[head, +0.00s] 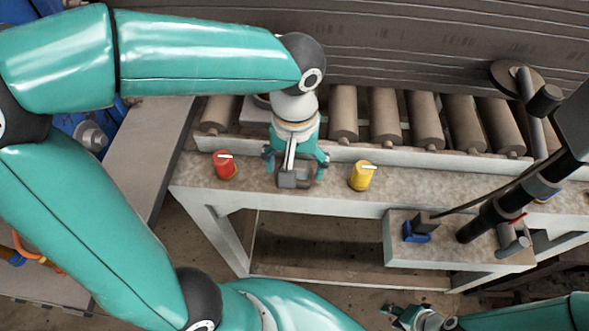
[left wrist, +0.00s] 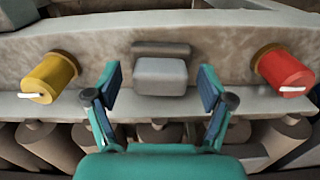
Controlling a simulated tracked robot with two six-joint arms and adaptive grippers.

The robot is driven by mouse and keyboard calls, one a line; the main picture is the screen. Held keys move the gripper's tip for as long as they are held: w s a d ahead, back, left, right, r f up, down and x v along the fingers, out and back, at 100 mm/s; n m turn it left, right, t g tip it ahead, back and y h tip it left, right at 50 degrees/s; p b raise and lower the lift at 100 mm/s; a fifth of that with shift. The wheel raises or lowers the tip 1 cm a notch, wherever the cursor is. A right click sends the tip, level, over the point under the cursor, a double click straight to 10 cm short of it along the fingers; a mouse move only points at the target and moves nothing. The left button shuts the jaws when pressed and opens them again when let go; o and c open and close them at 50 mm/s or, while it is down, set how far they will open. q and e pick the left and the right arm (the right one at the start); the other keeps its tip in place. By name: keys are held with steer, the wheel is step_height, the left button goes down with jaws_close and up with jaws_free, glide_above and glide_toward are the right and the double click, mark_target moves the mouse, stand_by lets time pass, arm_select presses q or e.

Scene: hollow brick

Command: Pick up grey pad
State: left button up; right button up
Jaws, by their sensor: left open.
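The grey pad (head: 294,180) is a small block on the ledge of the conveyor frame, between a red knob and a yellow knob. It also shows in the left wrist view (left wrist: 161,76), centred beyond the fingers. My left gripper (head: 295,163) is over the pad, with its teal fingers spread to either side of it. In the left wrist view my left gripper (left wrist: 160,85) is open, and clear space shows between each finger and the pad. My right gripper (head: 418,318) is at the bottom edge, far from the pad, partly cut off.
The red knob (head: 225,166) and yellow knob (head: 361,176) stand close on either side of the pad. Conveyor rollers (head: 384,115) lie behind the ledge. A lower box (head: 450,255) with a blue-based switch (head: 415,234) and a dark post stand to the right.

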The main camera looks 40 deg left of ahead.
mark_target(295, 164)
arm_select(q)
steer(key=c, duration=1.3)
steer(key=shift+o, duration=0.2)
step_height(295, 164, up, 20)
steer(key=p, duration=0.2)
steer(key=o, duration=0.4)
steer(key=shift+c, duration=1.3)
steer(key=shift+f, duration=0.1)
